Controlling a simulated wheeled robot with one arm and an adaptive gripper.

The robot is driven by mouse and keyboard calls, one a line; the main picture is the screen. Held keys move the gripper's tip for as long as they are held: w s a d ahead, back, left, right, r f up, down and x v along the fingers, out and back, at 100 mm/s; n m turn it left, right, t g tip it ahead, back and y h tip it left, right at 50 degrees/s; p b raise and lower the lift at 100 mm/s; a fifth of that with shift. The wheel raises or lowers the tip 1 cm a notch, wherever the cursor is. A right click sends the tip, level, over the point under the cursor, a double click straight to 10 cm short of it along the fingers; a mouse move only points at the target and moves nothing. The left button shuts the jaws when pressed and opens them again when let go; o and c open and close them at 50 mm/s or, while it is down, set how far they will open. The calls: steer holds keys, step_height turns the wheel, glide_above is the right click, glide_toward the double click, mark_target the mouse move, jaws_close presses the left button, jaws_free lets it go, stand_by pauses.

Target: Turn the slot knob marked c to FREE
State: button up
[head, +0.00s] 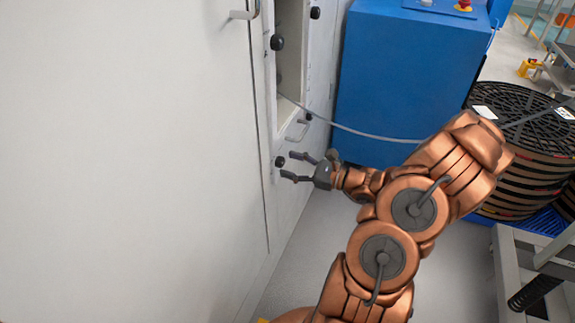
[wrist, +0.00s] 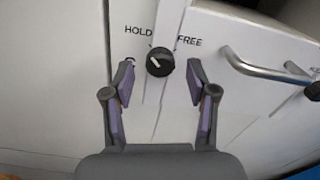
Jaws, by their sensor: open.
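A round black knob (wrist: 160,62) with a white pointer line sits on the pale panel in the wrist view. HOLD is printed at its upper left and FREE at its upper right. The white line slants to the upper left, toward HOLD. A small dark mark beside the left finger is partly hidden, and I cannot read it as a letter. My gripper (wrist: 160,83) is open and empty, with one finger on each side of the knob. In the head view the knob (head: 280,161) is just beyond the fingertips of my gripper (head: 287,165). I cannot tell whether they touch it.
A metal bar handle (wrist: 265,68) is right of the knob, with another dark knob (wrist: 314,91) at the right edge. More black knobs (head: 277,42) are higher on the cabinet. A blue cabinet (head: 405,85) and stacked reels (head: 525,150) stand to the right. Grey floor below is clear.

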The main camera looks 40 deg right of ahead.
steer(key=shift+x, duration=0.8)
jaws_close()
